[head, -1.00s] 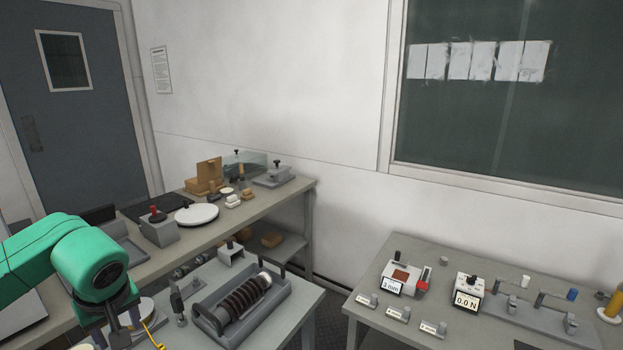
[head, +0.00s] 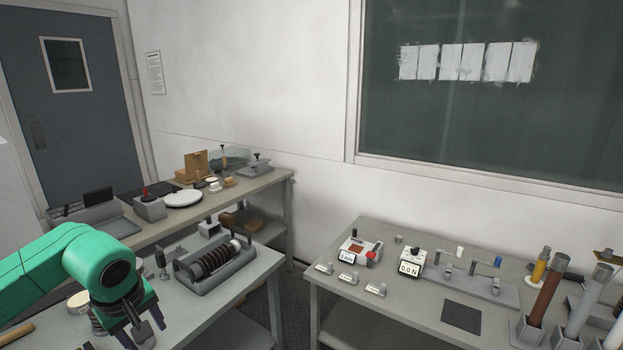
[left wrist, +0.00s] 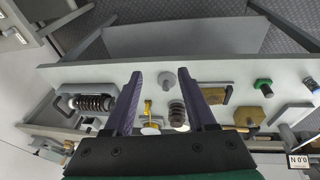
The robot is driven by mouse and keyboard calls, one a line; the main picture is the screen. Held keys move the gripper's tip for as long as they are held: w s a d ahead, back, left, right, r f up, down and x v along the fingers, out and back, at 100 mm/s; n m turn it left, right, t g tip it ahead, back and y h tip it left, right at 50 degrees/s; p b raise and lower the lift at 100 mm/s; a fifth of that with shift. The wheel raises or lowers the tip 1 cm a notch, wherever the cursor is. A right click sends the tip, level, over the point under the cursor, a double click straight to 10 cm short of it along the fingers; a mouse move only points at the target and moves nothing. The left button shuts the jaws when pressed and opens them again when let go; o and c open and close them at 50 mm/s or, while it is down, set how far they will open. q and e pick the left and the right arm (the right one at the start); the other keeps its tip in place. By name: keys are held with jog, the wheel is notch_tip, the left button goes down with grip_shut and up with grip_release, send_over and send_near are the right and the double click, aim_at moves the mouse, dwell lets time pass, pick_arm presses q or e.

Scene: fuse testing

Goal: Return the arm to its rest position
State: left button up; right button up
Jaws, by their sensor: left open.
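My left arm is green and comes in from the left in the head view. Its gripper (head: 138,328) hangs low over the front of the near-left table (head: 205,315), pointing down. In the left wrist view the two purple fingers of the left gripper (left wrist: 160,82) are spread apart with nothing between them; the jaws are open and empty. Below and beyond the fingers lie the tabletop and small items. My right gripper is in neither view.
A grey tray with a dark ribbed coil (head: 215,262) sits on the near table, right of the gripper. A back bench (head: 245,187) holds several devices. A right table (head: 400,300) holds gauges and tall cylinders (head: 548,290). A floor gap separates the tables.

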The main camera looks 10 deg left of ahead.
pick_arm(q)
jog(key=w+d+f+n+t+h, duration=0.2)
jog(key=w+d+f+n+h, duration=0.1)
jog(key=w+d+n+h, duration=0.4)
jog(key=w+d+f+n+t+h, duration=0.2)
jog(key=w+d+f+n+h, duration=0.25)
jog(key=d+n, duration=0.35)
jog(key=w+a+f+n+t+y, duration=0.1)
jog(key=a+f+n+t+y, duration=0.2)
jog(key=f+n, duration=0.7)
jog(key=w+a+f+n+t+y, duration=0.1)
jog(key=a+f+n+t+y, duration=0.15)
jog(key=a+f+n, duration=0.65)
jog(key=s+f+n+g+y, duration=0.45)
jog(key=s+f+n, duration=1.15)
jog(key=s+f, duration=0.5)
jog(key=s+d+f+n+g, duration=0.2)
jog(key=s+f+n+g, duration=0.1)
jog(key=s, duration=0.8)
jog(key=s+d+f+n+g, duration=0.3)
jog(key=s+f, duration=0.3)
jog(key=s, duration=0.6)
jog(key=shift+s+d+n+g, duration=0.2)
jog(key=shift+n+g, duration=0.2)
jog(key=shift+n, duration=0.3)
